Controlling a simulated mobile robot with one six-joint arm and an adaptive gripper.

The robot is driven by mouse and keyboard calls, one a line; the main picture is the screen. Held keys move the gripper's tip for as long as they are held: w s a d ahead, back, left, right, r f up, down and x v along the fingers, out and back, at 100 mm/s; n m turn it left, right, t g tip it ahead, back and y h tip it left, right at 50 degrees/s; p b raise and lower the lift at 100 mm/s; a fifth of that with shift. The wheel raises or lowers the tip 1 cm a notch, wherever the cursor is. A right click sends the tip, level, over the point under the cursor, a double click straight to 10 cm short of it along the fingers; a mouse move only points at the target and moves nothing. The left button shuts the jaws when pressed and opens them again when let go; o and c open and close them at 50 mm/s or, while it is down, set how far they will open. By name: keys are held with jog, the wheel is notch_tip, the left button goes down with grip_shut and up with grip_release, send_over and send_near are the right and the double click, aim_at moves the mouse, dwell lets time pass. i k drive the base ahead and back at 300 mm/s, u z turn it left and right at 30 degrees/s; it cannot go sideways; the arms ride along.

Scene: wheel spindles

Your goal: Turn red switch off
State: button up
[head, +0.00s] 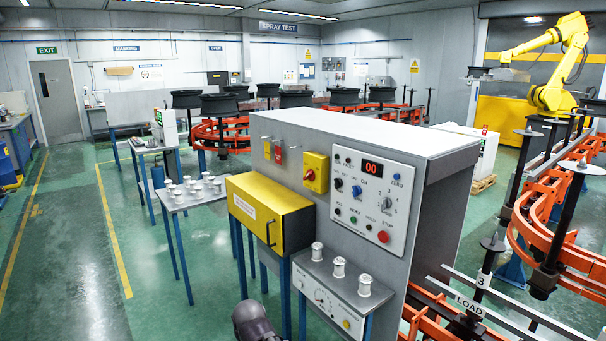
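A grey control cabinet (345,235) stands at the centre in the head view. On its front, a yellow switch box (316,168) carries a red rotary knob (310,175); its exact setting is too small to tell. The white control panel to the right has a red round button (383,237) and a lit red display (372,167) reading "00". A dark rounded part at the bottom edge may be my arm; no gripper fingers show.
A yellow box with a handle (270,215) juts from the cabinet's left. Below the panel, a grey ledge (335,287) bears white spools. Orange conveyor rails (540,225) with black posts run at right. A small table (190,197) stands left; green floor (80,260) is open there.

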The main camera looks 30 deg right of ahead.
aim_at(309, 175)
jog(key=z, duration=0.3)
jog(key=i, duration=0.9)
jog(key=z, duration=0.55)
